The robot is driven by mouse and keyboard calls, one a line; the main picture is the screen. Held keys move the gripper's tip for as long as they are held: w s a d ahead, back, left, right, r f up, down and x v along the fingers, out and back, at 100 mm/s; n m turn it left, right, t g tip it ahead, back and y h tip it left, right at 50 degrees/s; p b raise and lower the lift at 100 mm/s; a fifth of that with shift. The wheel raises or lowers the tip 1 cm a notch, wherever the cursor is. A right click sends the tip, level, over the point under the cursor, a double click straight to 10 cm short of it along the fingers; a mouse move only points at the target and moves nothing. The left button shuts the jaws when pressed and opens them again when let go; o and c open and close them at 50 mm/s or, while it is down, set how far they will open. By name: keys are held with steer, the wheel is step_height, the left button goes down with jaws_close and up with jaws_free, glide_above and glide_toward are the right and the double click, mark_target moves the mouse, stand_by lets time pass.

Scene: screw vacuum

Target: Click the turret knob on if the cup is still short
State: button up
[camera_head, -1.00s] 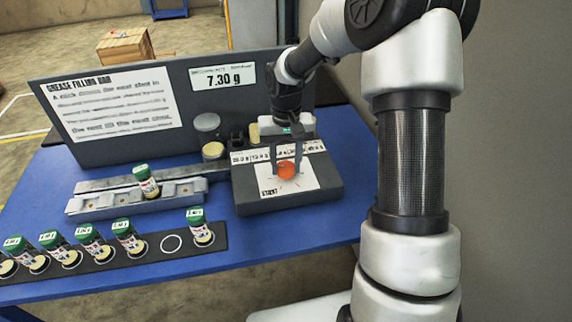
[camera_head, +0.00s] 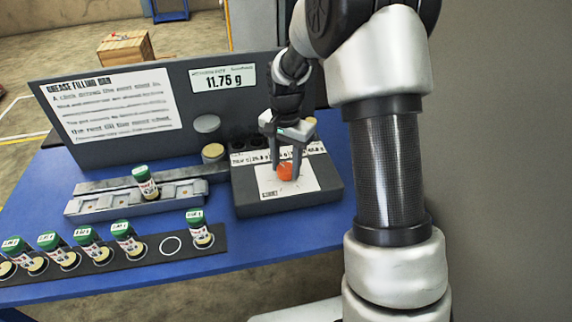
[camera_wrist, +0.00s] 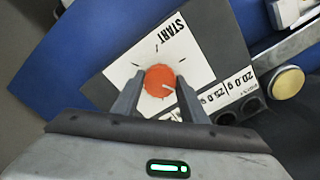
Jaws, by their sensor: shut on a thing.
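The orange turret knob (camera_head: 285,171) sits on a white label on the dark control box (camera_head: 318,190). It also shows in the wrist view (camera_wrist: 160,81), with a pale pointer line on its face. My gripper (camera_head: 287,174) points down, its fingers (camera_wrist: 158,98) on either side of the knob, shut on it. The display (camera_head: 223,77) on the back panel reads 11.75 g. A green-capped cup (camera_head: 146,183) stands on the grey rail (camera_head: 105,203), tilted in the picture. Part of the box's weight label is hidden by my gripper.
A black strip (camera_head: 140,248) at the table's front holds several green-capped containers and one empty white ring (camera_head: 171,245). The back panel (camera_head: 110,135) carries a text sheet. The blue table (camera_head: 265,247) is bare in front of the box.

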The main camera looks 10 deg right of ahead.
mark_target(286, 168)
stand_by(0.5)
steer(key=o, duration=1)
steer(key=shift+o, duration=0.2)
step_height(286, 168, up, 18)
steer(key=p, duration=0.2)
steer(key=shift+f, duration=0.25)
steer(key=s+r+n+t+p, duration=0.35)
steer(key=s+r+p, duration=0.35)
steer(key=s+r, duration=0.65)
steer(key=s+r+n+t+p, duration=0.1)
steer(key=s+n+p, duration=0.1)
steer(key=s, duration=0.4)
steer(key=s+r+n+t+p, duration=0.1)
steer(key=s+r+n+p, duration=0.1)
steer(key=s, duration=0.3)
steer(key=shift+s+r+n, duration=0.25)
steer(key=shift+s+n, duration=0.1)
steer(key=shift+n, duration=0.3)
